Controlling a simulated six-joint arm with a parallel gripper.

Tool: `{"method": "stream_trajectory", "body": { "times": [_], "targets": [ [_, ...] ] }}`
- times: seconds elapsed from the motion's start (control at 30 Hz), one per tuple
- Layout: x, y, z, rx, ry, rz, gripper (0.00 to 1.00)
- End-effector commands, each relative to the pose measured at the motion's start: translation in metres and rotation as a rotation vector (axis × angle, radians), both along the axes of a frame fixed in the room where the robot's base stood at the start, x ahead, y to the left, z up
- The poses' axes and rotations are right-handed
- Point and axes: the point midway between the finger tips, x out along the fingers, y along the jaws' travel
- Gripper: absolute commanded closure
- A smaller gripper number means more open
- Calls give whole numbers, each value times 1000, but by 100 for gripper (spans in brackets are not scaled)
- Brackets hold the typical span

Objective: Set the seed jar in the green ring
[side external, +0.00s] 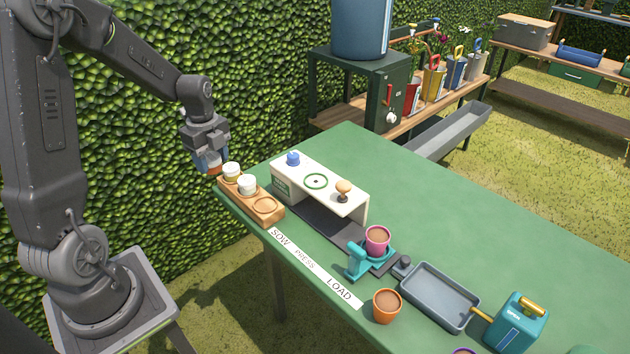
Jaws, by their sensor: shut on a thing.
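My gripper (209,158) is at the back left end of the wooden rack (278,216), shut on a jar with a red-orange band (211,164). The jaws cover much of this jar, and I cannot tell whether it is clear of the rack. Two white-lidded jars (247,185) (232,172) stand in the rack beside it; the rack's front round slot (265,205) is empty. The green ring (316,181) is marked on the white top of the small bench machine, to the right of my gripper. Nothing stands in the ring.
A blue knob (293,158) and a wooden-topped handle (343,189) flank the ring. A pink pot (377,240) sits in a teal holder (358,264). An orange pot (386,306), grey tray (440,295) and teal can (516,322) stand farther right. The table's back is clear.

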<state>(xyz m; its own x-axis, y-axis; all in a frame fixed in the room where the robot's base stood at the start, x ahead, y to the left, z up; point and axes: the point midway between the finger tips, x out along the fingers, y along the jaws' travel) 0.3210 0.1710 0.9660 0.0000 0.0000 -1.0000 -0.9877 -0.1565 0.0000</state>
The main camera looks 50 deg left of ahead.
Motion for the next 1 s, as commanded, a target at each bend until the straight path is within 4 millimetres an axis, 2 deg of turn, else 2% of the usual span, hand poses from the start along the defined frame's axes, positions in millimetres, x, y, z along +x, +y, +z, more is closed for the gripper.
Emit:
{"method": "stream_trajectory", "body": {
  "times": [0.33, 0.47, 0.57, 0.67, 0.8, 1.0],
  "targets": [
    [1, 0, 0, 0, 0, -1, 72],
    [14, -5, 2, 1, -2, -26, 72],
    [40, -17, 5, 1, -2, -77, 72],
    [76, -38, 10, 1, -2, -146, 72],
    [123, -79, 17, 0, -2, -245, 72],
    [166, -134, 24, 0, 0, -350, 72]
  ]
}}
